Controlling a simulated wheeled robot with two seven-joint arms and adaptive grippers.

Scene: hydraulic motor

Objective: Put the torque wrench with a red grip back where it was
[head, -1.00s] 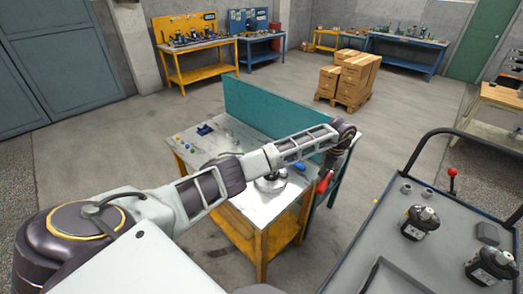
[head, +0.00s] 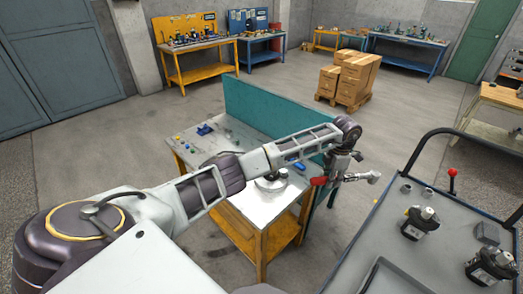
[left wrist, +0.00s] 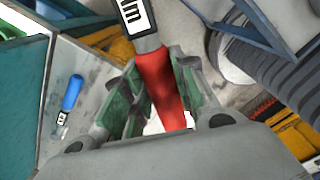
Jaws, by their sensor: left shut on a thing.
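The torque wrench's red grip (head: 319,181) is held in my left gripper (head: 335,177) at the right end of the workbench. The wrench lies roughly level, with its grey head (head: 372,177) pointing right, past the bench edge. In the left wrist view the red grip (left wrist: 160,82) passes between the green-lined fingers of my left gripper (left wrist: 155,88), which is shut on it. A white label with dark letters shows on the shaft above the grip. My right gripper is not in view.
The workbench (head: 236,203) has a teal back panel (head: 262,108). A round metal part (head: 271,182) and a blue-handled tool (head: 299,165) lie on it; this tool also shows in the left wrist view (left wrist: 72,92). A grey cart (head: 385,235) with motor parts stands at right.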

